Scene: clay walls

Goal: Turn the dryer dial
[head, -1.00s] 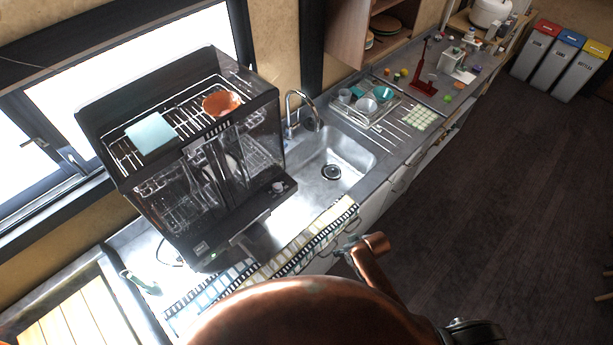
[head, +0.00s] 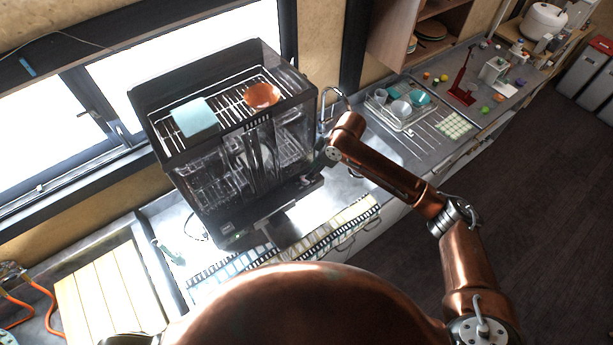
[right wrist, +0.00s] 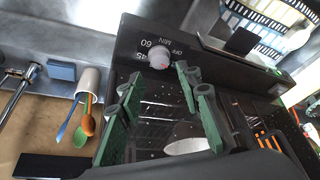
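The dish dryer (head: 181,154) is a tall dark see-through cabinet on the counter by the window in the head view. Its dial (right wrist: 160,57) shows in the right wrist view as a small round pale knob on a black panel, beside the marks 60, 45 and MIN. My right gripper (right wrist: 158,76) has two green fingers spread apart, with the dial just beyond and between their tips. The fingers look empty; I cannot tell whether they touch the panel. In the head view my right arm reaches to the dryer's right front corner, and its gripper is mostly hidden. My left gripper is out of view.
A light blue board (head: 196,118) and an orange bowl (head: 262,95) lie on the dryer's top rack. A cup (right wrist: 88,79) with colourful spoons and a blue sponge (right wrist: 61,71) are at left in the wrist view. A dish rack (head: 399,112) stands beyond the sink.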

